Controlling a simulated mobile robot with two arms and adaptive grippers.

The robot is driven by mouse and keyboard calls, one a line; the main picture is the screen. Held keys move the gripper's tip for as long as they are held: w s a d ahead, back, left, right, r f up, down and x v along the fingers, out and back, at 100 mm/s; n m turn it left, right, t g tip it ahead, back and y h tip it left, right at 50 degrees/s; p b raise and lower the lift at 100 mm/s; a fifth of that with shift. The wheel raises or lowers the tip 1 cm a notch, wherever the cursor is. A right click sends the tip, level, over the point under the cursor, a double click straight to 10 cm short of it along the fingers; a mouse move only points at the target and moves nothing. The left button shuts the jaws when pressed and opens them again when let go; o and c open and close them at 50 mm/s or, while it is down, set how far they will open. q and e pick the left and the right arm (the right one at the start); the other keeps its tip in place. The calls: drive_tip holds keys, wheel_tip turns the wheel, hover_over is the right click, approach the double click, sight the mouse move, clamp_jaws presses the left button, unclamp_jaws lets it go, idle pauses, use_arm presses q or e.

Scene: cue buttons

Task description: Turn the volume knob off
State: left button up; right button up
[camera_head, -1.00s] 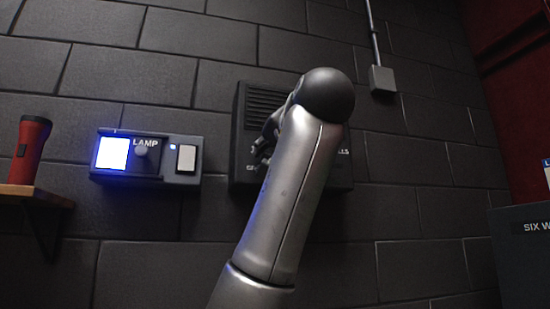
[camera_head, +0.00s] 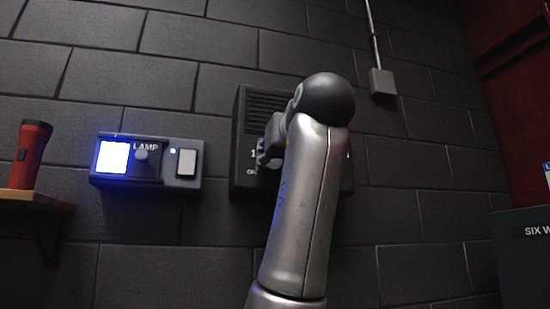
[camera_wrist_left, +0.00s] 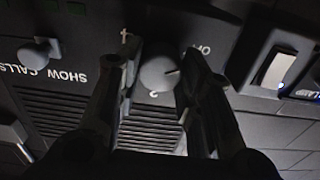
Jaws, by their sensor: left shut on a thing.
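The dark wall panel (camera_head: 242,170) has a speaker grille and is partly hidden behind my left arm in the head view. In the left wrist view a round grey knob (camera_wrist_left: 157,75) with a dark pointer line sits on it, with printed marks "1", "2" and "OFF" around it. The view is upside down. The pointer line lies toward the picture's right; I cannot tell whether it meets a mark. My left gripper (camera_head: 267,153), also in the wrist view (camera_wrist_left: 156,78), has its fingers on both sides of the knob and is shut on it. The right gripper is not in view.
A lamp box (camera_head: 185,182) with a lit screen, a knob and a white switch is on the wall left of the panel. A smaller knob (camera_wrist_left: 38,52) is by "SHOW CALLS". A grey cabinet (camera_head: 525,265) is at right.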

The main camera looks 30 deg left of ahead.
use_arm(q)
drive_tip(key=shift+f, duration=0.2)
idle(0.4)
drive_tip(key=o, duration=1.1)
drive_tip(key=shift+r, duration=0.15)
drive_tip(key=shift+c, duration=0.2)
drive_tip(key=shift+s, duration=0.1)
drive_tip(key=v, duration=1.2)
